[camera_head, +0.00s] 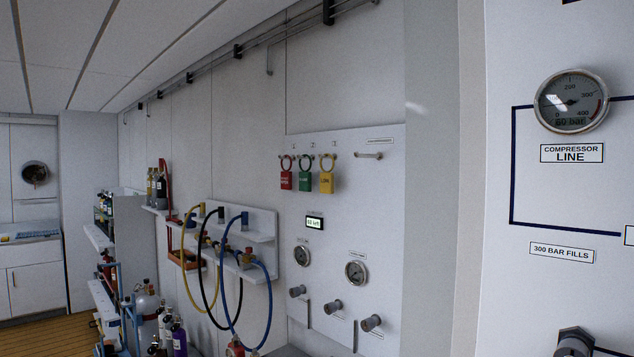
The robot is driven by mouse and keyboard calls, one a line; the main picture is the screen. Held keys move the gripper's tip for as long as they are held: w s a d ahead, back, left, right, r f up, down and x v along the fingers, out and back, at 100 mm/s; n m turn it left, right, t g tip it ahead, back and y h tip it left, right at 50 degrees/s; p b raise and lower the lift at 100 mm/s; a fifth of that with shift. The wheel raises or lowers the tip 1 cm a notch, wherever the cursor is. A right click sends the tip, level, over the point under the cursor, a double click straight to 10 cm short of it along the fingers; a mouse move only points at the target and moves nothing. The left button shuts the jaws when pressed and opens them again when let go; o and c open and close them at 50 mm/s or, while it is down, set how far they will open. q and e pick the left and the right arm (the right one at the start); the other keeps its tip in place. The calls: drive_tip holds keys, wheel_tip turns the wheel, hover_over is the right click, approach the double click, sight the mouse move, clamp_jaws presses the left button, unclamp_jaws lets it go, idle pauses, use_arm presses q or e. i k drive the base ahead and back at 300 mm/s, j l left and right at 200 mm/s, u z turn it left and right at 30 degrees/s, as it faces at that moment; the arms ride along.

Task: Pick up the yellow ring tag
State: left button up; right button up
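The yellow ring tag (326,183) hangs from a ring on the white wall panel (385,215), under a label that looks like a 3. It is the rightmost of three tags in a row. A green tag (305,184) hangs just left of it, and a red tag (286,181) hangs at the far left of the row. Each tag has small lettering, too small to read surely. An empty peg (368,155) sticks out to the right of the yellow tag. Neither of my grippers is in view.
A near panel with a large gauge (571,101) fills the right side. Below the tags are a small display (314,223), gauges and knobs (371,322). Yellow, black and blue hoses (268,300) hang from a wall shelf (262,226) to the left. Cylinders (179,338) stand lower left.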

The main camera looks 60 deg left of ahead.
sight(327, 177)
drive_tip(key=u, duration=1.8)
drive_tip(key=j+z, duration=0.1)
drive_tip(key=z, duration=0.4)
drive_tip(key=i+j+z, duration=0.25)
drive_tip(key=j, duration=0.2)
drive_tip(key=j+z, duration=0.3)
drive_tip(key=j, duration=0.2)
drive_tip(key=i+j+z, duration=0.1)
drive_tip(key=j+z, duration=0.15)
drive_tip(key=j, duration=0.25)
